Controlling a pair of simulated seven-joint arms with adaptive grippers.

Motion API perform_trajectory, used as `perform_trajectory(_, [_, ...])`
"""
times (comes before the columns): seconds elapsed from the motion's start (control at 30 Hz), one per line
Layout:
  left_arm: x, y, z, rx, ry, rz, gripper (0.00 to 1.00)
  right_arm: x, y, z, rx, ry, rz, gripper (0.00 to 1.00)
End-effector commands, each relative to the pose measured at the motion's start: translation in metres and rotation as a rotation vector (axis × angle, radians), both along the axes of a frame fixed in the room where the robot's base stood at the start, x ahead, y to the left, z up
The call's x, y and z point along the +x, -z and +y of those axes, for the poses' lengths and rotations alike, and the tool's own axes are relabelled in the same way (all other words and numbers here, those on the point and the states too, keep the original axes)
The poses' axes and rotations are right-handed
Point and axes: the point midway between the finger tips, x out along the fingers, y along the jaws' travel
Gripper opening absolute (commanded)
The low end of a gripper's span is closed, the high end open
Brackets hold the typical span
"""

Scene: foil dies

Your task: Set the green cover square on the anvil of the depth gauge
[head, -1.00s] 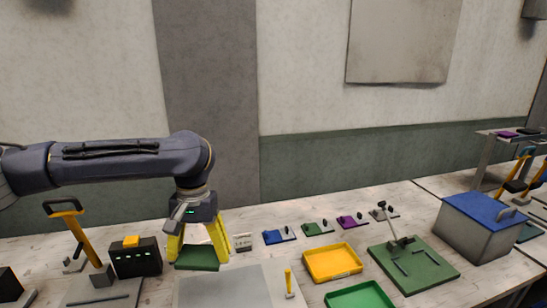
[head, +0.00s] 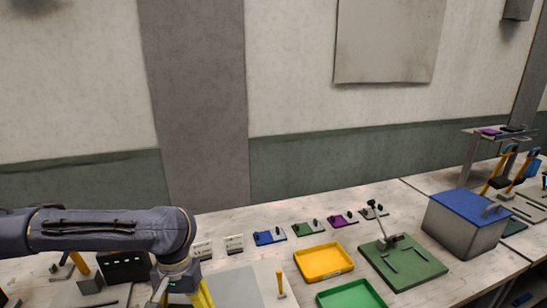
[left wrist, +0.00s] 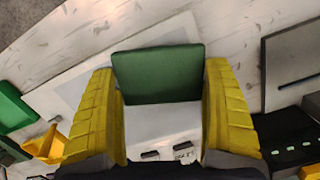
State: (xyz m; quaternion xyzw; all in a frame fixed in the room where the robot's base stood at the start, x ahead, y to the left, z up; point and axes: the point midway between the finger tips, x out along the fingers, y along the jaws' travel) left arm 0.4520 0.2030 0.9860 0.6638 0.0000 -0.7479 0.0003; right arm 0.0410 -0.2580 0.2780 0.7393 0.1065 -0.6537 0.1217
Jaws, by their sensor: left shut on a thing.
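The green cover (left wrist: 157,73) is a flat plate held between the yellow fingers of my left gripper (left wrist: 158,84) in the left wrist view. In the head view my left gripper (head: 187,292) is low at the left; its fingertips and the cover fall below the frame. My right gripper is not in view.
A yellow tray (head: 325,260) and a green tray (head: 352,294) are right of the gripper. Small coloured fixtures (head: 266,238) line the back. A grey box with a blue lid (head: 463,229) stands at the right. A black box (head: 124,268) is behind my left arm.

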Motion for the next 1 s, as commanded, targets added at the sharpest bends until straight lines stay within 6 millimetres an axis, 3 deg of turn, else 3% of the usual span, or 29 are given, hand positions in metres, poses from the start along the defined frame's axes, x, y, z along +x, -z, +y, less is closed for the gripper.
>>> perform_trajectory(0.7, [0.002,-0.003,0.0,-0.001,0.0,-0.003,0.49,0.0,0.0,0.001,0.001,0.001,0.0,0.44])
perform_trajectory(0.87, [0.016,-0.022,-0.006,0.0,0.01,-0.006,0.49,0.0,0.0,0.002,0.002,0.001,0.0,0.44])
perform_trajectory(1.0, [0.04,-0.056,-0.016,0.0,0.003,-0.008,0.49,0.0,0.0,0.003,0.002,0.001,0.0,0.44])
